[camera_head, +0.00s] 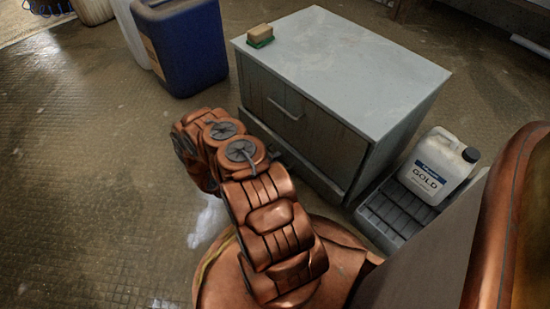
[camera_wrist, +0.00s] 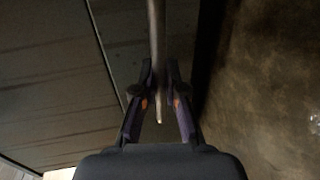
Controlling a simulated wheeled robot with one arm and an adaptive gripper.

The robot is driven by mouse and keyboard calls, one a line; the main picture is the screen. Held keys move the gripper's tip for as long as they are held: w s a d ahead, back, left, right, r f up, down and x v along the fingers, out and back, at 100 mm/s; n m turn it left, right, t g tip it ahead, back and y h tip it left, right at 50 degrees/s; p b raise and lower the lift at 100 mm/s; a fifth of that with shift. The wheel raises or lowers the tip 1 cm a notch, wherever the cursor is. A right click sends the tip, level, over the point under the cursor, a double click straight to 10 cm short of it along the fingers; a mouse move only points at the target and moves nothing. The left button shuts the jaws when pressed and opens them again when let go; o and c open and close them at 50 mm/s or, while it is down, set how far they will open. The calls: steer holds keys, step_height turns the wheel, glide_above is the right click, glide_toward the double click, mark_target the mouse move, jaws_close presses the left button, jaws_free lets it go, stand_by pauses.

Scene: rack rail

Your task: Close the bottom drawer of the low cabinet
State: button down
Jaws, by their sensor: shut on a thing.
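The low cabinet (camera_head: 345,65) is grey with a pale top and stands right of centre in the head view. Its upper drawer front carries a bar handle (camera_head: 287,110). The bottom drawer (camera_head: 318,183) sticks out a little from the cabinet front along its lower edge; my arm hides part of it. In the wrist view my gripper (camera_wrist: 161,72) has its two fingers on either side of a thin bar handle (camera_wrist: 157,30), shut on it. In the head view my arm covers the fingers and this handle, low at the cabinet front.
A sponge (camera_head: 260,36) lies on the cabinet top. A blue container (camera_head: 185,50) stands left of the cabinet. A white jug (camera_head: 437,165) stands on a grey ribbed tray (camera_head: 390,214) at its right. The floor (camera_head: 90,180) at left is open, with wet-looking patches.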

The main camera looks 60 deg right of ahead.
steer(key=shift+d, duration=0.1)
steer(key=shift+r+p+x, duration=0.25)
steer(key=shift+p+x, duration=0.25)
steer(key=shift+x, duration=0.7)
steer(key=shift+d, duration=0.15)
steer(key=c, duration=1.2)
jaws_free()
steer(key=v, duration=1.2)
